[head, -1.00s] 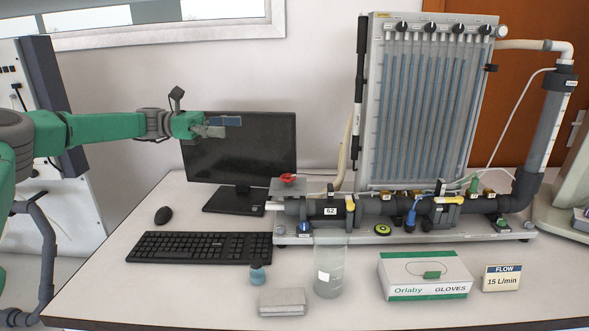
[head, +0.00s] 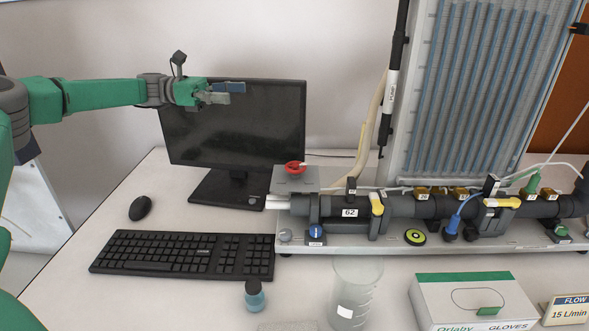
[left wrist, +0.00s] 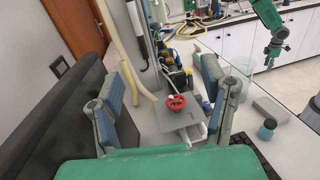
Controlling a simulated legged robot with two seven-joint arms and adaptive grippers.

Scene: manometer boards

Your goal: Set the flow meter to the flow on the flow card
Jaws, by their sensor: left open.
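The flow card (head: 569,311) stands at the right edge of the head view, partly cut off; it reads FLOW 15 L/min. The manometer board (head: 480,85) rises behind a dark horizontal pipe (head: 405,206) carrying a tag reading 62. A red knob (head: 295,167) sits on a grey box (head: 293,182) at the pipe's left end. The red knob also shows in the left wrist view (left wrist: 176,102), between and beyond the fingers. My left gripper (head: 237,92) is open and empty in front of the monitor, up and left of the red knob.
A monitor (head: 225,140) stands behind my left gripper. A keyboard (head: 185,254), mouse (head: 140,208), small blue bottle (head: 255,296), clear beaker (head: 355,290) and glove box (head: 470,300) stand on the table. Bare table lies left of the keyboard.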

